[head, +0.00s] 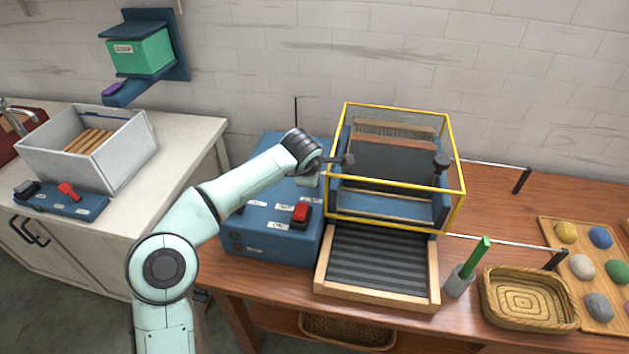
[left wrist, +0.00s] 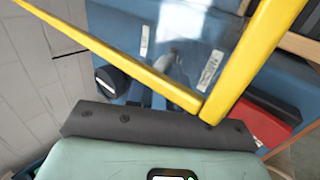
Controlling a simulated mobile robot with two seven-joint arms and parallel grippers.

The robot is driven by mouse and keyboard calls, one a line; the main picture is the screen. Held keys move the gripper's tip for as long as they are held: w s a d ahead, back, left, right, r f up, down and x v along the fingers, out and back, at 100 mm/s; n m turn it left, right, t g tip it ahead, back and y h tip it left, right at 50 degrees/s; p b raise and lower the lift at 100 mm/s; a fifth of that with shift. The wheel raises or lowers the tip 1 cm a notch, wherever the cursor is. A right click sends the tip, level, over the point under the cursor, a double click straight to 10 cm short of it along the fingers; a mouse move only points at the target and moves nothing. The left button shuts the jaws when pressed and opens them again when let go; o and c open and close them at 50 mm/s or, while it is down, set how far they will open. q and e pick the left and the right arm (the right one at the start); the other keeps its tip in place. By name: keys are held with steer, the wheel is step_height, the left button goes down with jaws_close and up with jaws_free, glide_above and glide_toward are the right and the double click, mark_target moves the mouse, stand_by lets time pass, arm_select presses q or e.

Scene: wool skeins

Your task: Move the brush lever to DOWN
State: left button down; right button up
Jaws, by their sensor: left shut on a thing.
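The blue control box (head: 262,240) stands on the wooden table, left of the yellow-framed clear guard. My left gripper (head: 309,190) points down at the back right of the box top, close beside the guard. It is shut on the brush lever, which is mostly hidden by the gripper, so its UP or DOWN position cannot be told. In the left wrist view the box top (left wrist: 120,25) shows behind the guard's yellow frame (left wrist: 240,65), which crosses in front of my gripper. My right gripper is not in view.
A red switch (head: 300,214) and a black knob (left wrist: 107,80) are on the box near my gripper. The yellow guard (head: 462,193) surrounds the drum machine at right. A ribbed tray (head: 375,262), green stick (head: 477,256) and basket (head: 530,297) stand in front and right.

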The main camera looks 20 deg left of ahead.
arm_select(q)
steer(key=shift+s+f+t+b, duration=0.2)
steer(key=shift+s+t+b, duration=0.1)
steer(key=shift+t, duration=0.5)
steer(key=shift+s+d+f+t+y+b, duration=0.2)
steer(key=shift+s+f+t+y+b, duration=0.1)
steer(key=shift+t+b, duration=0.55)
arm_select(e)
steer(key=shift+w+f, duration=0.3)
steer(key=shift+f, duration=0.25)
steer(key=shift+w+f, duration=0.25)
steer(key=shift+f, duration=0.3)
arm_select(q)
steer(key=shift+f, duration=0.1)
steer(key=c, duration=1)
jaws_free()
steer(key=shift+s+r, duration=0.15)
steer(key=shift+r, duration=0.15)
steer(key=p+v, duration=0.4)
steer(key=v, duration=0.9)
steer(key=shift+f+p, duration=0.1)
steer(key=shift+p, duration=0.2)
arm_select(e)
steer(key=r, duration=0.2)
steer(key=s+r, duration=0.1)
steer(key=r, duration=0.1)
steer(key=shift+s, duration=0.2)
